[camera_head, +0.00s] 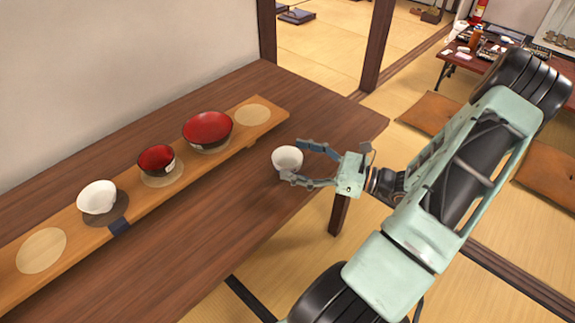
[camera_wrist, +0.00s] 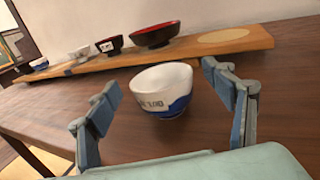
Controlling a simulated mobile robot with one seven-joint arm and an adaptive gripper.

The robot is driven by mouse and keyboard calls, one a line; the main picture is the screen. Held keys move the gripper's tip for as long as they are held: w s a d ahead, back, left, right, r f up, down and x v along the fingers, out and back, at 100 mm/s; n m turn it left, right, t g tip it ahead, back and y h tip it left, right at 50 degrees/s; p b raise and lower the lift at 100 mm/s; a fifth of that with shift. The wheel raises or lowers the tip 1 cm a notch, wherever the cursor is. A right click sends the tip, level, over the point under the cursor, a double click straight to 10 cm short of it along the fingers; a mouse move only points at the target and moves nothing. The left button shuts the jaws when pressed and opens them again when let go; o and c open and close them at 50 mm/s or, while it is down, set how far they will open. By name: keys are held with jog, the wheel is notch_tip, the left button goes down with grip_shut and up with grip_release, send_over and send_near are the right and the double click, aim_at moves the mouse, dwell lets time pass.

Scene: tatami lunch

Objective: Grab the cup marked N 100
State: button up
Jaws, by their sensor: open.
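A white cup with a blue wave-like base (camera_wrist: 162,90) stands upright on the dark wooden table (camera_head: 225,205). In the wrist view a label on its side ends in "100"; the letter before it is hard to read. The same cup shows in the head view (camera_head: 287,158). My gripper (camera_head: 293,160) is open, with its fingers on either side of the cup. In the wrist view my gripper (camera_wrist: 157,92) has a gap between each finger and the cup.
A wooden board (camera_head: 192,162) behind the cup holds a large red bowl (camera_head: 207,128), a small red bowl (camera_head: 156,159) and a white bowl (camera_head: 97,197). Pale round spots at both its ends are empty. The table front is clear.

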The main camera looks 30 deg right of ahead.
jog(key=shift+x, duration=1.25)
jog(key=c, duration=1.2)
jog(key=shift+c, duration=0.5)
jog(key=shift+r, duration=0.1)
